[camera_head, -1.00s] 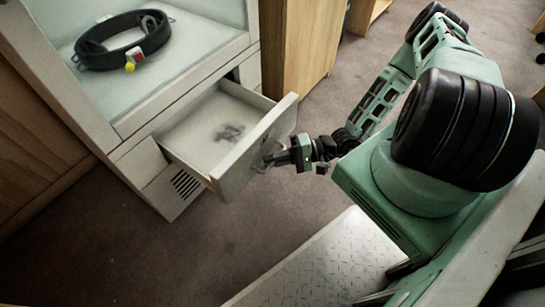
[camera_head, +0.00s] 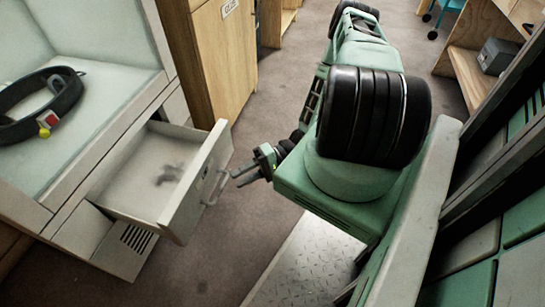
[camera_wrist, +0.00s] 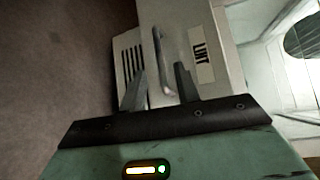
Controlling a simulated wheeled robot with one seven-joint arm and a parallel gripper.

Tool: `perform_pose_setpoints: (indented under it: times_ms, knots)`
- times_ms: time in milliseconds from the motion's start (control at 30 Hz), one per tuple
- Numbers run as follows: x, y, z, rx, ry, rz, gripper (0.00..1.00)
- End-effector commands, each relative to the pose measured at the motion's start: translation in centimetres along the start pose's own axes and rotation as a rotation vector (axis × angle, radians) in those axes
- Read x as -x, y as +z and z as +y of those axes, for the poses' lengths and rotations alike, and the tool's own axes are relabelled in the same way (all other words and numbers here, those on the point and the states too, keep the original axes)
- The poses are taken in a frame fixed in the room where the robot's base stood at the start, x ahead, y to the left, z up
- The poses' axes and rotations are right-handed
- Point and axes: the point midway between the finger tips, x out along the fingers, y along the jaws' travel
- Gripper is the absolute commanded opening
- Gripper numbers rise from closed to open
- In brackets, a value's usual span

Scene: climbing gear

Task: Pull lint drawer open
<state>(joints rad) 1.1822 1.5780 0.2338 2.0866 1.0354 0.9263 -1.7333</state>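The lint drawer (camera_head: 142,178) is pulled well out of the pale cabinet, with a dark grey patch of lint on its floor. Its front carries a bar handle (camera_head: 217,187). In the wrist view the handle (camera_wrist: 160,55) stands on the drawer front beside a "LINT" label (camera_wrist: 201,54). My gripper (camera_head: 235,178) is just to the right of the handle in the head view, with a small gap. In the wrist view my gripper (camera_wrist: 158,72) has its two fingers apart, with the handle's near end between and ahead of them. Nothing is held.
The cabinet's glassy top bay (camera_head: 105,100) holds a black ring-shaped strap (camera_head: 62,95) with a red and yellow piece. A vent (camera_head: 137,238) is below the drawer. A wooden cabinet (camera_head: 225,60) stands behind. Carpet (camera_head: 215,255) is clear in front of the drawer.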

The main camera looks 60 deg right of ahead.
Motion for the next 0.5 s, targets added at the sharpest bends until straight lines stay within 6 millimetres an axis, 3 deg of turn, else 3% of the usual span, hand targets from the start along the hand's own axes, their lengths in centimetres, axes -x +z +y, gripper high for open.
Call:
perform_pose_setpoints:
  times_ms: [100, 300, 500]
  knots:
    - [3.1, -0.1, -0.1, 0.001, 0.004, 0.004, 0.32]
    - [7.2, -0.1, -0.1, 0.001, 0.003, 0.003, 0.32]
    - [9.7, 0.0, 0.0, 0.001, 0.001, 0.001, 0.32]
